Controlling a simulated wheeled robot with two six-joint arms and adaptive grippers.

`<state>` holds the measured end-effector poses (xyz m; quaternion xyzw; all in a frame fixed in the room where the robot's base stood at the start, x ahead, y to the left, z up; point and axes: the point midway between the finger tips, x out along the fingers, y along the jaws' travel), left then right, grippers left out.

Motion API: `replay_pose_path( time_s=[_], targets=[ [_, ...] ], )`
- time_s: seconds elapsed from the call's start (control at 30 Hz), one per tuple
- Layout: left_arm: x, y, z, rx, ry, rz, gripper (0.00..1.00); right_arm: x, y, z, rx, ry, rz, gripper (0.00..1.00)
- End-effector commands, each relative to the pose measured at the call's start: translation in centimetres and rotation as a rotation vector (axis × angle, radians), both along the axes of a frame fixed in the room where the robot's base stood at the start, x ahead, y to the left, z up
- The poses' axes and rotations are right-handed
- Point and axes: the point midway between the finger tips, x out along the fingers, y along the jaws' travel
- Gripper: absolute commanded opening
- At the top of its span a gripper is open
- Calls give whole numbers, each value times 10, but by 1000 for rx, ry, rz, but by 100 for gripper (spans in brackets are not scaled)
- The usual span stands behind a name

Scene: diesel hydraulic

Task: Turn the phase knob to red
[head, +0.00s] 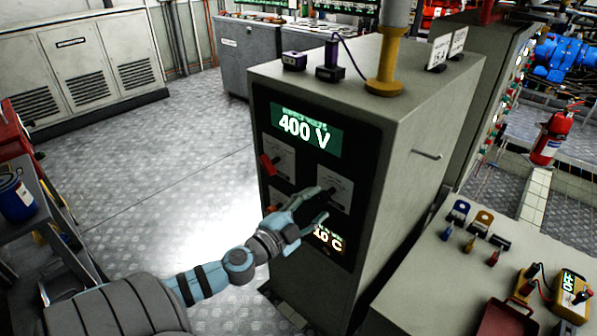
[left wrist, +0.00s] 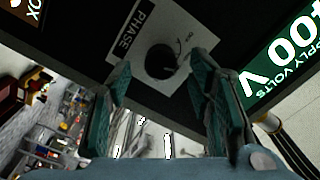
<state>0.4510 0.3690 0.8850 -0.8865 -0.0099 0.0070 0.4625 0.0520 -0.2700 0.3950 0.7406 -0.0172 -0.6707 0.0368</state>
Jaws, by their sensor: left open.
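The phase knob (left wrist: 162,58) is a round black knob on a pale plate marked PHASE (left wrist: 126,27) in the left wrist view. In the head view the plate (head: 343,186) is on the dark front panel of a grey cabinet, below the 400 V display, and the knob (head: 331,192) is partly hidden. My left gripper (head: 317,206) is open in front of this plate. In the left wrist view its fingers (left wrist: 161,68) stand apart on either side of the knob, with nothing held. I cannot tell whether they touch the knob or where it points. My right gripper is not in view.
The panel also carries a green 400 V display (head: 304,130), another plate with a red switch (head: 268,165), and a lower display (head: 327,240). A handle (head: 427,155) sticks out of the cabinet side.

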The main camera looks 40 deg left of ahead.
Motion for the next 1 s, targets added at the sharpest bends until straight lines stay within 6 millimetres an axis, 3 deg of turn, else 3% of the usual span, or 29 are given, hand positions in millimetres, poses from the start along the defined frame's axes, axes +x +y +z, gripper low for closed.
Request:
replay_pose_path(
  time_s=[0.1,0.3,0.9,1.0],
  targets=[
    [-36,-2,-1,7,6,-8,47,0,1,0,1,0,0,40],
    [-75,-3,-1,2,4,-5,47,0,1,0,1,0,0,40],
    [-82,-2,1,-1,-2,-2,47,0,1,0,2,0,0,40],
    [-82,-4,-1,69,6,-8,47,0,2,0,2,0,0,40]
  ],
)
